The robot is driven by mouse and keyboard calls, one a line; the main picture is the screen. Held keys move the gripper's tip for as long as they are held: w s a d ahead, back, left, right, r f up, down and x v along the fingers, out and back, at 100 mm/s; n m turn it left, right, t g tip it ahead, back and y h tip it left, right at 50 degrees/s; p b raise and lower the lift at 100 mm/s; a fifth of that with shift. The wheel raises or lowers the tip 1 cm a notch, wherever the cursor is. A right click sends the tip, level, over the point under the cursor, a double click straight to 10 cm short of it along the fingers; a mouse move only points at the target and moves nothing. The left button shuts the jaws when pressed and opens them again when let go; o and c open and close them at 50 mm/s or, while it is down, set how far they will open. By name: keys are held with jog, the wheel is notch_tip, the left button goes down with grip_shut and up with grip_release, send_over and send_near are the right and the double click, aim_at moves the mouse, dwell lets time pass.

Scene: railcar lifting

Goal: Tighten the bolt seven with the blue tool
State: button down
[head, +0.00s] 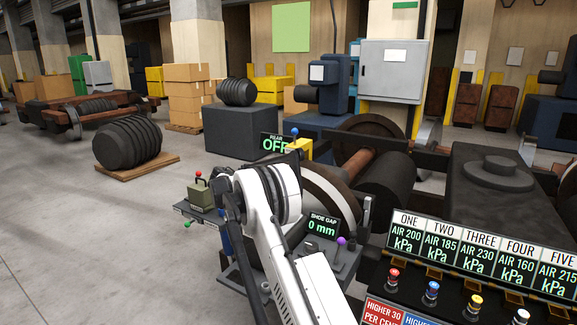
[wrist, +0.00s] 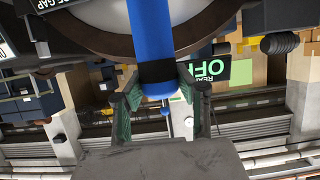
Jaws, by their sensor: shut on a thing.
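In the wrist view my gripper (wrist: 158,82) is shut on a blue cylindrical tool (wrist: 150,35), with one green-padded finger on each side of it. The tool runs from the gripper toward the top of the picture, past a large round wheel face (wrist: 95,15). Its far end is out of view. In the head view my arm covers the middle, and neither my gripper nor the tool can be made out clearly. I cannot make out a bolt marked seven in either view.
A rear display (head: 276,144) reads OFF. A shoe gap display (head: 322,227) reads 0 mm on a stand with a purple knob (head: 341,241). A panel of air readings (head: 480,255) stands at right. Wheelsets (head: 375,160) lie behind my arm. The floor (head: 90,250) at left is clear.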

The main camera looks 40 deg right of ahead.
jog(key=s+d+r+m+g, duration=0.2)
jog(key=d, duration=0.5)
jog(key=s+d+r+m+g, duration=0.1)
jog(key=d+r, duration=0.1)
jog(key=d, duration=0.4)
jog(key=shift+g+h, duration=0.3)
jog(key=shift+h, duration=0.1)
jog(key=f, duration=0.1)
jog(key=f+b, duration=0.1)
jog(key=f, duration=0.1)
jog(key=d+f, duration=0.1)
jog(key=shift+s+f, duration=0.25)
jog(key=shift+f, duration=0.15)
jog(key=shift+r+b, duration=0.1)
jog(key=shift+b, duration=0.25)
jog(key=shift+f+b, duration=1.1)
jog(key=shift+f, duration=0.6)
dwell(3.1)
